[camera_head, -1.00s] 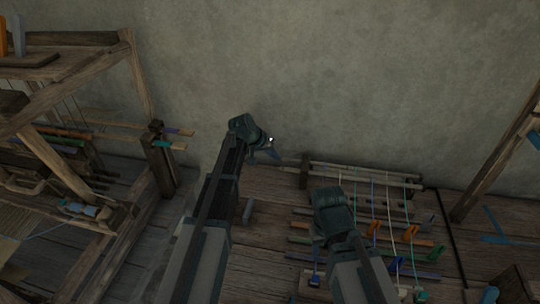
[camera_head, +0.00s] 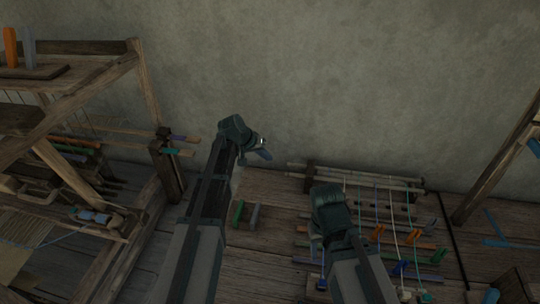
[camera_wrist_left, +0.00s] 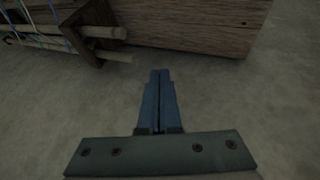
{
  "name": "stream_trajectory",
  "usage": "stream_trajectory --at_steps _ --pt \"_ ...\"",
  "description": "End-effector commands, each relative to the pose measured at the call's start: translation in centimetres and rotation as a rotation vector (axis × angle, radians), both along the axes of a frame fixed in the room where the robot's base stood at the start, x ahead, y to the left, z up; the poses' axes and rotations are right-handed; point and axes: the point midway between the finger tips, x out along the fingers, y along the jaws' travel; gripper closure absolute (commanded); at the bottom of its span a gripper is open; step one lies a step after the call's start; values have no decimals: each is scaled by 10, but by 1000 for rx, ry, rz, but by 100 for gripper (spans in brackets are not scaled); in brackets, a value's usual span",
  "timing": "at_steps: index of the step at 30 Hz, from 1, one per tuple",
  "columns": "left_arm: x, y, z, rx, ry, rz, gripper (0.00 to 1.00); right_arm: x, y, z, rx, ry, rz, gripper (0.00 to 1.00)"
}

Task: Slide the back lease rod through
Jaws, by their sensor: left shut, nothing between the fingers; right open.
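Two lease rods, one with a purple and orange end (camera_head: 183,138) and one with a green end (camera_head: 176,151), stick out rightward past an upright post of the wooden loom (camera_head: 140,75) at the left. I cannot tell which is the back one. My left gripper (camera_head: 264,153) is shut and empty, in front of the wall and well right of the rod ends. Its blue fingers (camera_wrist_left: 158,98) show pressed together in the left wrist view. My right gripper (camera_head: 317,243) is open, low over the table's rack; its fingers are mostly hidden by its wrist.
A rack with pale rods (camera_head: 385,178), coloured threads and several orange and blue clips (camera_head: 404,268) lies on the right. A green peg (camera_head: 238,212) and a grey peg (camera_head: 254,215) stand between my arms. A slanted wooden beam (camera_head: 500,160) rises at far right.

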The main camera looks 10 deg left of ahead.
Motion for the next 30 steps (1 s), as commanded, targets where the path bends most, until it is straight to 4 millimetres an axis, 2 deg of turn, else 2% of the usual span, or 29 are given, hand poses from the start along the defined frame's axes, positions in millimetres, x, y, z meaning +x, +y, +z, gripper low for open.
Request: stream_trajectory --at_steps 1,6,12,30 --pt "-4 4 13 0 0 2 100 0 0 13 0 0 0 50" --pt "-17 16 39 1 1 2 100 0 0 39 0 0 0 50" --pt "-27 26 58 1 0 2 100 0 0 58 0 0 0 50" --pt "-28 29 58 1 -1 1 100 0 0 58 0 0 0 50"
